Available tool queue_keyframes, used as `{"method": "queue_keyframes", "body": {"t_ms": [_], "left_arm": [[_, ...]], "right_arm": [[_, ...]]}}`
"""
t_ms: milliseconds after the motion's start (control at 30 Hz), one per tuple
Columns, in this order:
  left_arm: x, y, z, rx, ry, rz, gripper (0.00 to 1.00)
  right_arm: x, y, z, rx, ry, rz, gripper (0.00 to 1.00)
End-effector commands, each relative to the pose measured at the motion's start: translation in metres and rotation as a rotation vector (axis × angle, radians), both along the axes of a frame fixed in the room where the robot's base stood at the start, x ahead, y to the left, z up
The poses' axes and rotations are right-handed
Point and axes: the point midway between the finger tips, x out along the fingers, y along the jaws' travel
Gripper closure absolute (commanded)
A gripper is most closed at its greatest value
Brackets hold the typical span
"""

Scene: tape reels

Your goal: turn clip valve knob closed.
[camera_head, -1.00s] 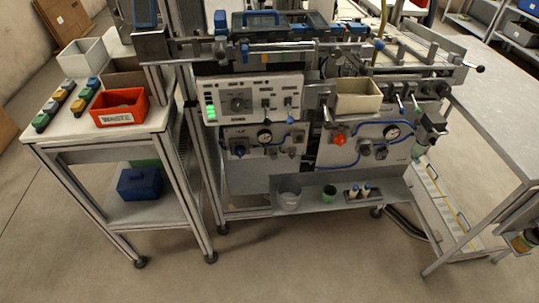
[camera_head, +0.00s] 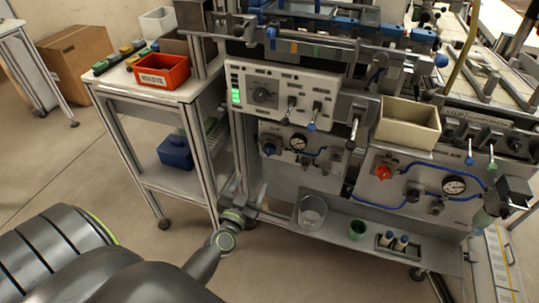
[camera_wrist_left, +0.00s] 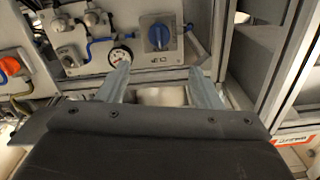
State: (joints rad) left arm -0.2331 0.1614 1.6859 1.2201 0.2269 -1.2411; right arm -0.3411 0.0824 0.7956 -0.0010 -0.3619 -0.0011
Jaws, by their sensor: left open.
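The clip valve knob is a blue knob (camera_head: 269,149) on the lower left panel of the machine, left of a round gauge (camera_head: 298,142). In the left wrist view the blue knob (camera_wrist_left: 158,36) faces me on a light plate with an upside-down label, its grip bar roughly upright in the picture. My left gripper (camera_head: 250,192) is below and slightly left of the knob, apart from it. In the left wrist view its two fingers (camera_wrist_left: 160,76) are spread and empty, pointing toward the panel just short of the knob. My right gripper is not in view.
A red knob (camera_head: 384,172) and a second gauge (camera_head: 454,185) are on the right panel. The side cart, with a red waste bin (camera_head: 161,71) and blue box (camera_head: 175,151), stands close left of my gripper.

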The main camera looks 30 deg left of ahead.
Motion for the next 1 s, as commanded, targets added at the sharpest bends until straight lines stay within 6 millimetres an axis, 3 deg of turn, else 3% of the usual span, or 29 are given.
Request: {"method": "queue_keyframes", "body": {"t_ms": [400, 600, 1000], "left_arm": [[0.086, 0.020, -0.001, 0.001, -0.002, 0.000, 0.41], [0.117, 0.028, -0.002, 0.001, -0.001, -0.001, 0.41], [0.133, 0.032, -0.001, 0.000, 0.001, -0.001, 0.41]], "right_arm": [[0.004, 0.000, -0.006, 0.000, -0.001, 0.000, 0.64], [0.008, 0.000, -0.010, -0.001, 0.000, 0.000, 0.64], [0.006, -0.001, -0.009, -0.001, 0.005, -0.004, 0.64]]}}
